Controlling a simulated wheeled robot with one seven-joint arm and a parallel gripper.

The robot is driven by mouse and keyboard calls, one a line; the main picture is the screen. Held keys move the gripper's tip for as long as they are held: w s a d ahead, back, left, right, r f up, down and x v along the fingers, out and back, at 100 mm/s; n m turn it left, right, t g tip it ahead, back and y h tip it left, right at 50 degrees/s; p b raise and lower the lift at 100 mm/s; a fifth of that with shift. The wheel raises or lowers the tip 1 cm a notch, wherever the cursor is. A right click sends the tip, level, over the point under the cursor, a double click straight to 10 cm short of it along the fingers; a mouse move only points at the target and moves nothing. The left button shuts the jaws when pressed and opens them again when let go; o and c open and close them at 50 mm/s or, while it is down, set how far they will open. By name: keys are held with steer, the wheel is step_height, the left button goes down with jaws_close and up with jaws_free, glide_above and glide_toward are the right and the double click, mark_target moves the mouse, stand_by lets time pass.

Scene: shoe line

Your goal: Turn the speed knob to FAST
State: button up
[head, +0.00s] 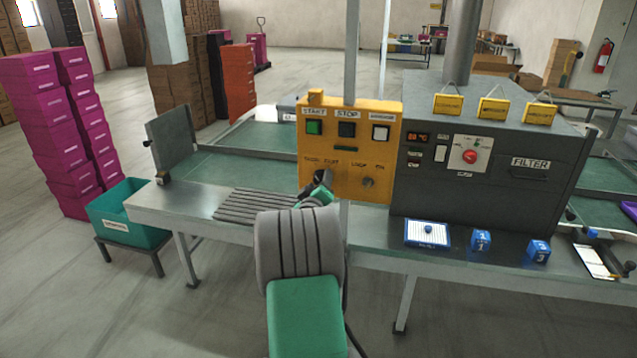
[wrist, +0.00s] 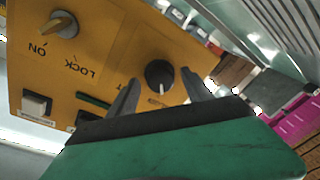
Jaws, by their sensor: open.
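The yellow control panel (head: 350,150) stands on the line, with a SLOW/FAST label at its lower left. The speed knob is black and round in the wrist view (wrist: 158,72), where the panel appears upside down; its pale pointer line points toward the bottom of that picture. My gripper (head: 321,184) is at the panel's lower left and hides most of the knob in the head view. In the wrist view my gripper (wrist: 160,87) is open, one finger on each side of the knob. I cannot tell whether the fingers touch it.
A lock switch (head: 368,182) sits right of the knob; it also shows in the wrist view (wrist: 57,25). Green START (head: 314,127), black STOP (head: 347,129) and a white button (head: 380,132) are above. A dark machine (head: 480,165) stands close on the right.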

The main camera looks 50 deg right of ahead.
steer(key=shift+c, duration=0.5)
jaws_close()
steer(key=shift+a, duration=0.2)
steer(key=shift+d, duration=0.1)
